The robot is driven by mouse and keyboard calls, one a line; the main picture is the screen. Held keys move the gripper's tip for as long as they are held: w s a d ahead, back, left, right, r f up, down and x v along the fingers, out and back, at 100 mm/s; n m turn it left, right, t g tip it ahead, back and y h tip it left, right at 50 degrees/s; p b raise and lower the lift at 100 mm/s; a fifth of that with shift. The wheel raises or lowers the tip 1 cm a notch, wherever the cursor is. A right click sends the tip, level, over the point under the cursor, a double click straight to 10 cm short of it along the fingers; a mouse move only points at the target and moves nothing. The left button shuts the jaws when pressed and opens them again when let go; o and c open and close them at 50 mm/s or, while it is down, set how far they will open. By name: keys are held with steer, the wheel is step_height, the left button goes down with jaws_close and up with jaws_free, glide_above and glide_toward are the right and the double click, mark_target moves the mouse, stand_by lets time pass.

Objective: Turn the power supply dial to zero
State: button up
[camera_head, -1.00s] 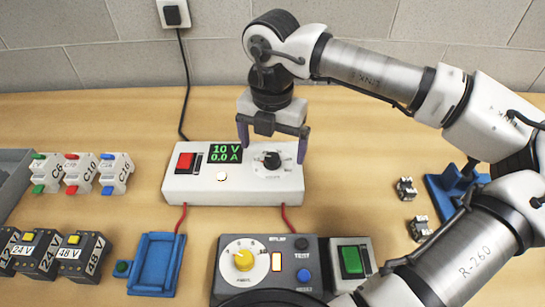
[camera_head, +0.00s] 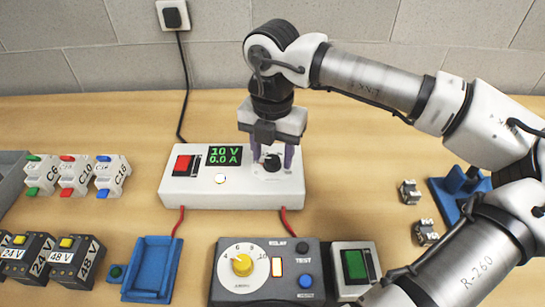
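The white power supply (camera_head: 195,197) stands on the bench with its display (camera_head: 225,155) reading 10 V and 0.0 A. Its black dial (camera_head: 271,163) is at the right of the top face, and its scale is partly hidden by my gripper. My gripper (camera_head: 273,158) points down over the dial, with one purple finger on each side of it. The fingers are partly open, and a small gap seems to remain at the right of the dial. The dial's pointer is too small to read.
A red switch (camera_head: 184,163) sits on the supply's left side. In front are a relay tester with a yellow dial (camera_head: 242,264), a green-button box (camera_head: 355,264) and a blue tray (camera_head: 152,265). Breakers (camera_head: 74,177) stand at left. Small metal parts (camera_head: 409,192) lie at right.

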mark_target(272, 158)
steer(key=c, duration=0.6)
steer(key=n+b, duration=0.1)
steer(key=n, duration=0.2)
steer(key=shift+f, duration=0.1)
steer(key=shift+c, duration=0.2)
steer(key=n, duration=0.3)
steer(key=shift+n+b, duration=0.4)
steer(key=o, duration=0.4)
steer(key=shift+n, duration=0.3)
steer(key=shift+c, duration=0.2)
steer(key=o, duration=1.4)
steer(key=shift+c, duration=0.2)
steer(key=shift+r+p, duration=2)
steer(key=shift+r, duration=1.65)
